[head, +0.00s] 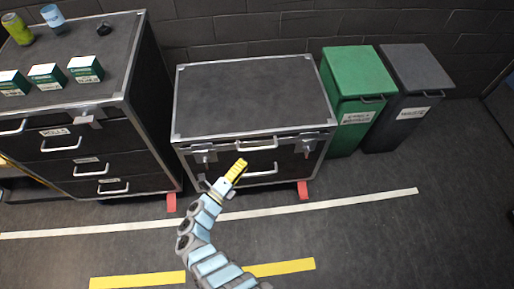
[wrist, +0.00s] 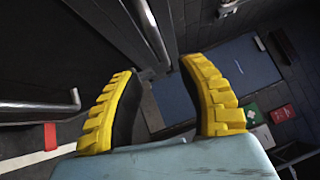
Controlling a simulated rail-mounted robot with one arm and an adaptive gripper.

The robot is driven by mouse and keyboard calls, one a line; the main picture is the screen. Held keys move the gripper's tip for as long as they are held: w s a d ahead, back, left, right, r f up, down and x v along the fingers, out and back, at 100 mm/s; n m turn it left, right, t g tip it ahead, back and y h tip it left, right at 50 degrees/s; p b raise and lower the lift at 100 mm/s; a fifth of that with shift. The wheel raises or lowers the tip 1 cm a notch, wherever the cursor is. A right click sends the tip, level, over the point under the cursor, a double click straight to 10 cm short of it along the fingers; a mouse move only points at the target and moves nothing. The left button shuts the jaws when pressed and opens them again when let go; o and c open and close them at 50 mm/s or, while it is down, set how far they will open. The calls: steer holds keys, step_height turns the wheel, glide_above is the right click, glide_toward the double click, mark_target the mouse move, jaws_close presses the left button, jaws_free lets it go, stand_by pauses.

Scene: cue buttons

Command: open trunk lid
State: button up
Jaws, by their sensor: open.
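The trunk (head: 250,95) is a black case with metal edges in the middle of the head view. Its flat lid is down. A metal handle (head: 257,147) is at its upper front, with a latch on the left (head: 203,157) and another on the right (head: 306,150). My gripper (head: 240,166) has yellow fingers and is in front of the trunk's front face, overlapping the lower handle. In the wrist view my gripper (wrist: 157,66) is open, with nothing between the fingers. A metal bar handle (wrist: 40,106) shows left of the fingers there. Contact with the trunk cannot be told.
A drawer cabinet (head: 90,150) with small boxes and cans on top stands at the left. A green bin (head: 358,72) and a grey bin (head: 418,68) stand at the right. Red blocks (head: 303,190) are at the trunk's base. The striped floor in front is clear.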

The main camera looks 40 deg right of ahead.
mark_target(257, 148)
steer(key=d, duration=0.5)
steer(key=w+d+r, duration=0.1)
steer(key=d, duration=0.2)
steer(key=shift+w+d+r+b, duration=0.1)
steer(key=shift+d+b, duration=0.2)
steer(key=shift+b, duration=0.1)
steer(key=shift+a, duration=0.1)
jaws_close()
